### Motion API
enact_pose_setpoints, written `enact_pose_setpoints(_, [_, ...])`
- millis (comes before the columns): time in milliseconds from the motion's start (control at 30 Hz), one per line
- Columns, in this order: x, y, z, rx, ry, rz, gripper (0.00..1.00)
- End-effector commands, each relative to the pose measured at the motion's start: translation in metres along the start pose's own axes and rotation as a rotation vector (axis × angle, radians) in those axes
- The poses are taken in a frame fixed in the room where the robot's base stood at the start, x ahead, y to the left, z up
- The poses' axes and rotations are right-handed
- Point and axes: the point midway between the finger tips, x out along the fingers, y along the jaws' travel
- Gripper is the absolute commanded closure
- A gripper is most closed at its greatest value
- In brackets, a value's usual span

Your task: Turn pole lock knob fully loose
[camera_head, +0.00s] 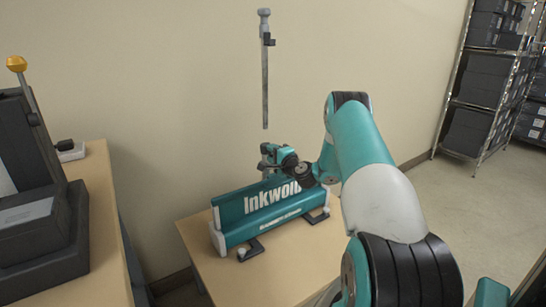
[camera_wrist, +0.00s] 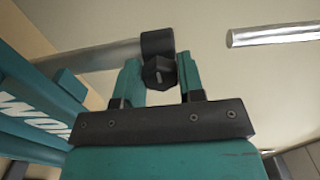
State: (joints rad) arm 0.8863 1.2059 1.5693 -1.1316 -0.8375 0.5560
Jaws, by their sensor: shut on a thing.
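A teal banner stand (camera_head: 270,212) with white "Inkwor…" lettering sits on the wooden table, and part of it shows at the left of the wrist view (camera_wrist: 38,108). A grey lower pole (camera_wrist: 100,57) ends in a black collar (camera_wrist: 157,42). The faceted black pole lock knob (camera_wrist: 159,73) projects from the collar. My gripper (camera_wrist: 160,80) has one teal finger on each side of the knob and is shut on it. In the head view my gripper (camera_head: 279,158) largely hides the knob and collar.
A separate grey pole (camera_head: 265,85) hangs upright above the stand, with a gap below it; it also shows in the wrist view (camera_wrist: 275,36). A dark machine (camera_head: 35,215) stands on the left table. Shelves with dark boxes (camera_head: 485,90) stand at right. Floor there is clear.

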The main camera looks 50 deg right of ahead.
Motion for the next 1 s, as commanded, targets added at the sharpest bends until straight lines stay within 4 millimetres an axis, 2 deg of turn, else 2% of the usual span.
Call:
enact_pose_setpoints(400, [0.000, 0.000, -0.001, -0.009, 0.002, 0.001, 0.88])
enact_pose_setpoints(433, [0.000, 0.000, -0.001, -0.009, 0.002, 0.001, 0.62])
enact_pose_setpoints(500, [0.000, 0.000, -0.001, -0.009, 0.002, 0.001, 0.46])
enact_pose_setpoints(533, [0.000, 0.000, -0.001, -0.009, 0.002, 0.001, 0.41])
enact_pose_setpoints(833, [-0.002, 0.001, -0.001, -0.007, 0.001, 0.001, 0.41])
enact_pose_setpoints(1000, [-0.021, 0.003, -0.002, -0.004, 0.003, 0.005, 0.41])
